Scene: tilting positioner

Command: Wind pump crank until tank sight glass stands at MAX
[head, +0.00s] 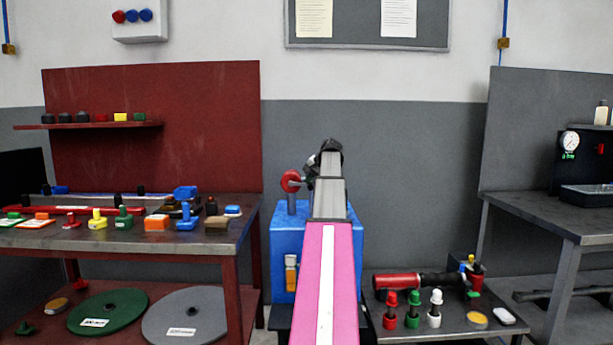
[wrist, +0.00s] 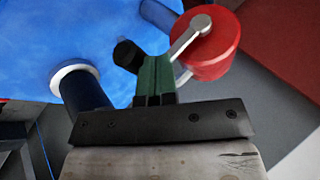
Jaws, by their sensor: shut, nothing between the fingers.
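The blue tank (head: 283,240) stands at centre, partly hidden by my pink and grey arm; its blue top (wrist: 60,40) fills the upper left of the wrist view. A sight glass (head: 291,272) with a yellow-orange part sits on its front; its level is too small to read. The red round pump body (head: 290,181) is above the tank. In the wrist view, a grey crank arm (wrist: 188,38) runs from the red pump (wrist: 215,55) down-left behind my fingers. A black knob (wrist: 128,55) shows left of the fingertips. My gripper (wrist: 156,65) is shut and empty; contact cannot be told.
A blue post with a white collar (wrist: 75,75) rises left of my fingers. A red bench (head: 165,235) with several small parts stands left. A low table (head: 450,320) with bottles and a grey bench (head: 545,212) stand right.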

